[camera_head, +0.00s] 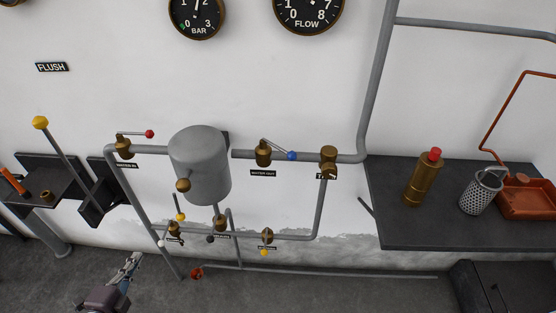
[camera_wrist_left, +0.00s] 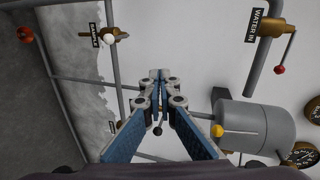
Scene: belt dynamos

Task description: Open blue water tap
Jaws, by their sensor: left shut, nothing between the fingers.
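The blue water tap is a brass valve (camera_head: 263,153) on the upper grey pipe, right of the grey tank, above a "WATER OUT" label. Its lever runs right and slightly down from the valve, close to the pipe line, and ends in a blue knob (camera_head: 291,156). My left gripper (camera_head: 135,258) is low at the left, below and well apart from the blue tap. In the left wrist view its fingers (camera_wrist_left: 159,75) are together and empty, in front of the pipes. The blue knob does not show in that view. My right gripper is not in view.
The grey tank (camera_head: 200,155) stands out from the wall between my left gripper and the blue tap. A red-knobbed tap (camera_head: 124,148), several small lower taps and a red handwheel (camera_head: 197,273) are nearby. A dark counter (camera_head: 400,232) with a brass bottle (camera_head: 422,180) is at right.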

